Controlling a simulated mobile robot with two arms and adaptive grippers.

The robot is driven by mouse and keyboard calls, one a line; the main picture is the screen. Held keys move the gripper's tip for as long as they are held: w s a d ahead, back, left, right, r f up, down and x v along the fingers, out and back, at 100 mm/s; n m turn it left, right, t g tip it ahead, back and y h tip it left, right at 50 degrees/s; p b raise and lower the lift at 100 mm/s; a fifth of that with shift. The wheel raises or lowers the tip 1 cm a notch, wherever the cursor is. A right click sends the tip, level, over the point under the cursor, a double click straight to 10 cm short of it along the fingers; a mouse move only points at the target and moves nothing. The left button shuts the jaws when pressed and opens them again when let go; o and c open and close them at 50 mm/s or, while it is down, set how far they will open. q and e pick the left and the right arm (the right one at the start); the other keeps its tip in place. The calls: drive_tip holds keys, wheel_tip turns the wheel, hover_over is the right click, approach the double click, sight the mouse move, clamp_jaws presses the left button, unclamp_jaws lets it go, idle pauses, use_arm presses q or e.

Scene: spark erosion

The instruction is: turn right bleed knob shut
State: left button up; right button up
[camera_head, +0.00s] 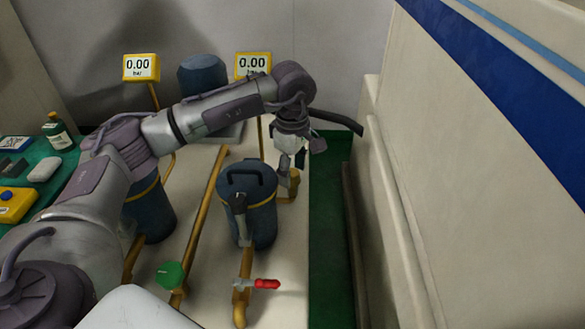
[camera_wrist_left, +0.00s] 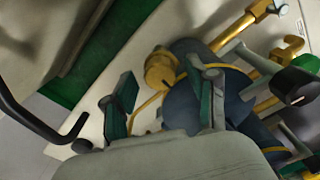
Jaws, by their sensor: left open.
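My left gripper (camera_head: 288,165) points down beside the right dark blue filter canister (camera_head: 262,222), with its open fingers over a small yellow fitting (camera_head: 293,184). In the left wrist view the two fingers of the gripper (camera_wrist_left: 167,88) are spread wide, and the yellow round fitting (camera_wrist_left: 160,68) shows between and beyond them, seemingly untouched. This fitting may be the right bleed knob; its marking is not visible. The blue canister (camera_wrist_left: 182,105) lies behind the right finger. My right gripper is not in view.
Two gauges read 0.00, a left one (camera_head: 141,67) and a right one (camera_head: 253,64). A green knob (camera_head: 171,274) and a red valve handle (camera_head: 266,284) are in front. A beige machine wall (camera_head: 480,170) stands close on the right. A green table (camera_head: 65,160) holds a bottle.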

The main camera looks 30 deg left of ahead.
sight(292, 172)
use_arm(q)
wheel_tip(292, 172, up, 12)
idle(0.5)
idle(0.4)
